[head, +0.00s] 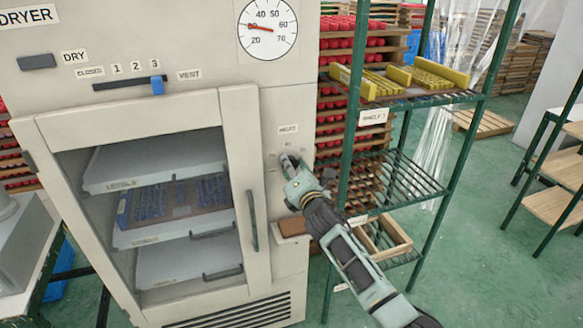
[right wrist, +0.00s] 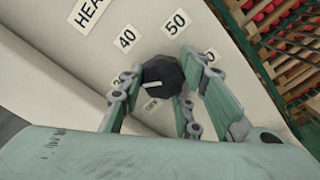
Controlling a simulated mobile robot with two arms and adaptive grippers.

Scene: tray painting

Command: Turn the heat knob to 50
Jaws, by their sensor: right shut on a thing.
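The heat knob (right wrist: 163,76) is a dark, many-sided knob with a pale pointer line, in the right wrist view. Labels 40 (right wrist: 127,38) and 50 (right wrist: 176,22) stand around it; other labels are partly hidden by the fingers. My right gripper (right wrist: 160,84) has its two fingers on either side of the knob and is shut on it. In the head view my right gripper (head: 291,163) is at the dryer's front panel, under the HEAT label (head: 288,129), and hides the knob. The dial (head: 267,28) has its red needle near 30. My left gripper is not in view.
The dryer (head: 295,250) has a glass door (head: 240,120) with a vertical handle (head: 252,220) left of my right gripper. A green shelf rack (head: 348,150) stands close on the right of my right arm. A vent slider (head: 157,85) sits above the door.

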